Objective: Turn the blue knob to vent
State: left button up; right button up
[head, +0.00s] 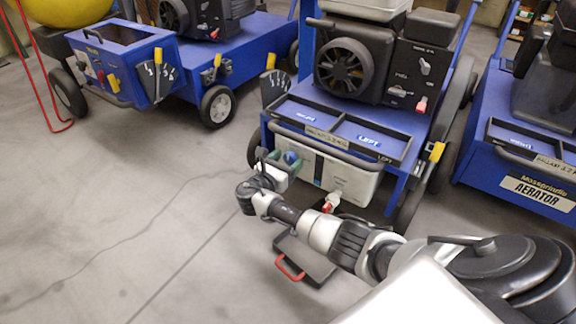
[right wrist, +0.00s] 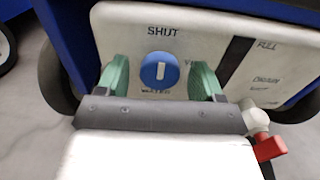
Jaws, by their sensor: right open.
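The blue knob (right wrist: 159,71) sits on a pale tank panel (right wrist: 120,30) of the middle machine. Its white bar stands upright, towards the word SHUT above it. My right gripper (right wrist: 160,80) is open, with one green finger on each side of the knob and a visible gap to each. In the head view the knob (head: 291,157) shows small between the fingers of my right gripper (head: 284,161). My left gripper is not in view.
A red-handled valve (right wrist: 268,147) sticks out at the tank's lower right, close to my gripper. A dark tray with a red handle (head: 289,266) lies on the floor below my arm. Blue machines stand left (head: 152,72) and right (head: 480,165). The floor at left is clear.

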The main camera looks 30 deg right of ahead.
jog(key=shift+w+d, duration=0.2)
jog(key=shift+d, duration=0.15)
jog(key=c, duration=0.9)
jog(key=shift+o, duration=0.2)
